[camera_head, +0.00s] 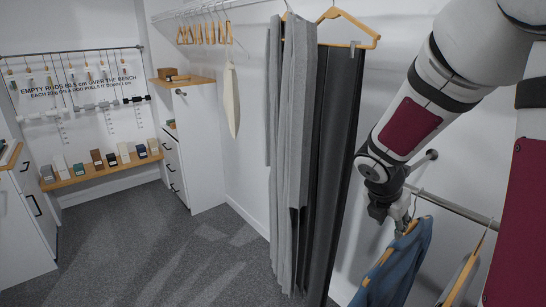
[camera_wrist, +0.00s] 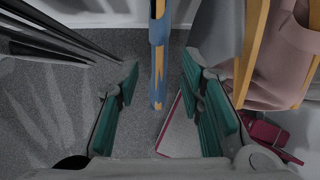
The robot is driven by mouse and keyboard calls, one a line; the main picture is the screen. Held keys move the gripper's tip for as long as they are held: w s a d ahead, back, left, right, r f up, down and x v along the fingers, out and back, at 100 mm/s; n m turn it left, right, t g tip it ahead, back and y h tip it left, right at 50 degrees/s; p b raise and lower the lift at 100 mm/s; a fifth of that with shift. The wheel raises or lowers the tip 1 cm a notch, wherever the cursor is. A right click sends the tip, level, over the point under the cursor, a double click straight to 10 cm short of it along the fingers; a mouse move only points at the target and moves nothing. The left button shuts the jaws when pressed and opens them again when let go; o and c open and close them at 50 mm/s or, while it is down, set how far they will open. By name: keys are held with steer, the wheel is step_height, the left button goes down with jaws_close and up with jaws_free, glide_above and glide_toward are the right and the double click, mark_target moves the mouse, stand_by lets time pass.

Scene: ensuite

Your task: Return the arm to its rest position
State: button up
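My gripper (camera_wrist: 160,100) is open in the wrist view, its teal finger pads spread apart. A wooden hanger with a blue garment (camera_wrist: 158,58) shows edge-on between the fingers, with a gap on both sides. In the head view my gripper (camera_head: 395,212) is at the right, pointing down just above the blue garment (camera_head: 400,265), which hangs from a metal rod (camera_head: 455,207). The fingertips are hard to make out there. My arm reaches in from the upper right.
Long grey garments (camera_head: 295,150) hang left of my arm. Another wooden hanger (camera_head: 465,280) hangs close on the right. A mauve garment (camera_wrist: 285,50) is right of the fingers in the wrist view. Drawers (camera_head: 175,165) and a bench (camera_head: 100,173) stand left. The carpet (camera_head: 150,250) is clear.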

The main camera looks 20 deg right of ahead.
steer(key=s+a+r+m+t+y, duration=0.1)
steer(key=s+a+r+m+y, duration=0.1)
steer(key=s+a+r+m, duration=0.2)
steer(key=s+a+r+m+t+y, duration=0.1)
steer(key=s+a+r+m, duration=0.4)
steer(key=a+m, duration=0.6)
steer(key=s+a+r+m+t+y, duration=0.1)
steer(key=s+a+r+m+y, duration=0.1)
steer(key=s+a+r+m, duration=0.3)
steer(key=s+a+m, duration=0.1)
steer(key=a+m, duration=0.1)
steer(key=shift+a+m+y, duration=0.2)
steer(key=shift+m+y, duration=0.1)
steer(key=shift+m, duration=0.1)
steer(key=shift+d, duration=0.1)
stand_by(0.4)
